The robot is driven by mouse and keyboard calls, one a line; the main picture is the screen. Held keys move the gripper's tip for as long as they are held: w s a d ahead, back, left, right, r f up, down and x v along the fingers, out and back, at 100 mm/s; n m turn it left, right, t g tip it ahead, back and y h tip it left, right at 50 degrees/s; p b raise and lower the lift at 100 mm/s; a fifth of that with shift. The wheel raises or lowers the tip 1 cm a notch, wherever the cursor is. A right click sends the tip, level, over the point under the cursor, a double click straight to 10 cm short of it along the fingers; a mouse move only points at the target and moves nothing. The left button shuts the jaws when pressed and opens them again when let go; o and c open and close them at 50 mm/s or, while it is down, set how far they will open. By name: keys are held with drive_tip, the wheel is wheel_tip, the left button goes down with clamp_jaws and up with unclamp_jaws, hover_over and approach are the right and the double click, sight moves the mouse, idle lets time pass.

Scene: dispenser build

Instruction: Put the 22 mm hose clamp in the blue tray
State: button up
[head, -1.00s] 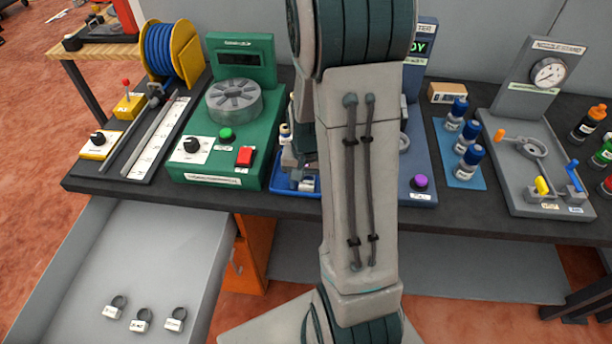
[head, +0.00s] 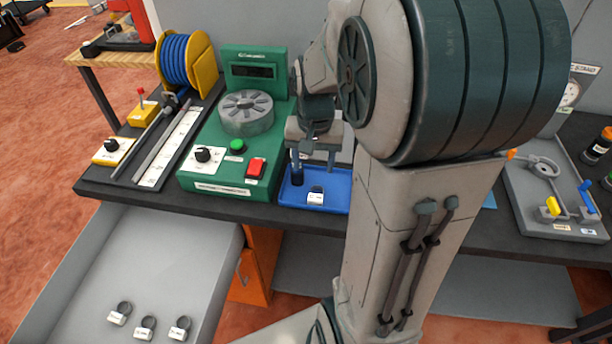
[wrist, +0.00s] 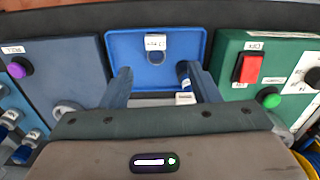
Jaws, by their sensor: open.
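The blue tray (head: 334,190) lies on the bench between the green machine and my arm. A dark hose clamp (head: 316,190) with a white tag rests inside it, and the tag is too small to read. In the wrist view the clamp (wrist: 156,56) lies on the floor of the blue tray (wrist: 117,42), apart from my fingers. My gripper (head: 313,166) is open and empty above the tray; its two spread fingers also show in the wrist view (wrist: 154,76). Three tagged clamps (head: 146,327) lie in the grey drawer at lower left.
The green machine (head: 213,180) with a red button stands close to the tray's left. A small dark cylinder (head: 297,177) shows by a finger. A grey fixture (head: 550,205) stands at the right. My arm hides the bench's middle. The drawer floor (head: 165,265) is mostly bare.

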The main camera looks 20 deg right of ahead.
drive_tip(key=s+a+r+n+t, duration=0.2)
drive_tip(key=s+a+r+n, duration=0.3)
drive_tip(key=s+a, duration=0.3)
drive_tip(key=s+n, duration=0.1)
drive_tip(key=s, duration=0.2)
drive_tip(key=shift+a+t, duration=0.3)
drive_tip(key=shift+r, duration=0.1)
